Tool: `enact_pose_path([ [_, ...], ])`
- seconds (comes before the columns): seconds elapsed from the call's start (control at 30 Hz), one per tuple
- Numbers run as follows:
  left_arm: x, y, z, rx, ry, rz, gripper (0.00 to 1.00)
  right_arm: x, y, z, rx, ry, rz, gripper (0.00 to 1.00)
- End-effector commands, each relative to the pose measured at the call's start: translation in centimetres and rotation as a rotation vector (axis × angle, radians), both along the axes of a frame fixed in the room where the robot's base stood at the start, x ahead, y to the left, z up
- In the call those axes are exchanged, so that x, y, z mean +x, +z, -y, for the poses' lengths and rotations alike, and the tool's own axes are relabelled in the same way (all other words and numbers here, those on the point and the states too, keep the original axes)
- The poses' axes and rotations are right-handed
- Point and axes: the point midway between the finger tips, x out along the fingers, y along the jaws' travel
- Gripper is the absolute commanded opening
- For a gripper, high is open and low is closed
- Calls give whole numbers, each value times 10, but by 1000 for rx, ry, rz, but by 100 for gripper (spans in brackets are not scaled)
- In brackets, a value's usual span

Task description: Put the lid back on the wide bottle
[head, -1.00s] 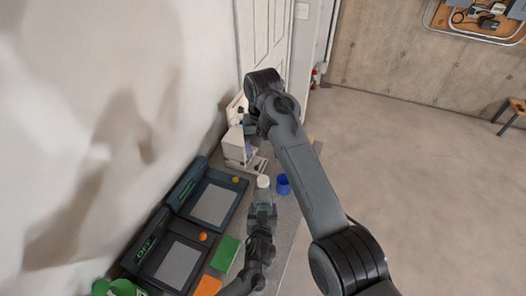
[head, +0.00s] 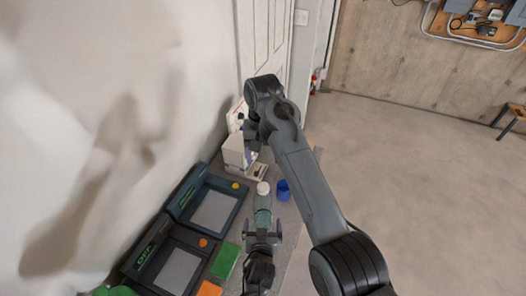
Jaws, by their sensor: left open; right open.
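A translucent greenish bottle (head: 263,207) with a white top (head: 263,188) stands upright on the bench. I cannot tell whether the white top is a separate lid or part of the bottle. A small blue round object (head: 283,190) sits just right of the bottle; I cannot tell whether it is a lid or a cup. My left gripper (head: 262,231) is open, with its fingers spread left and right at the near side of the bottle, and looks empty. My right gripper (head: 251,130) is up by the white device at the back, partly hidden by its own arm.
A white device (head: 237,152) stands at the back of the bench (head: 283,225). Two dark consoles with grey panels (head: 214,211) line the wall, with a yellow and an orange ball on them. Green (head: 225,261) and orange (head: 210,288) blocks lie at the front left. Open floor lies right.

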Motion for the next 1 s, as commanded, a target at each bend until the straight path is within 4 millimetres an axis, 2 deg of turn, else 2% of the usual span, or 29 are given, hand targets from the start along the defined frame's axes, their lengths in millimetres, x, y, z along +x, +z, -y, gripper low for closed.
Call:
enact_pose_path([
  [0.2, -34, 14, -1, -3, -1, -1, 100, 0, 4, 0, 0, 0, 0, 68],
  [0.4, -51, 21, -2, 0, 0, 0, 100, 0, 5, 0, 0, 0, 0, 68],
  [1.0, -55, 23, -2, 0, 0, 1, 100, 0, 5, 0, 0, 0, 0, 68],
])
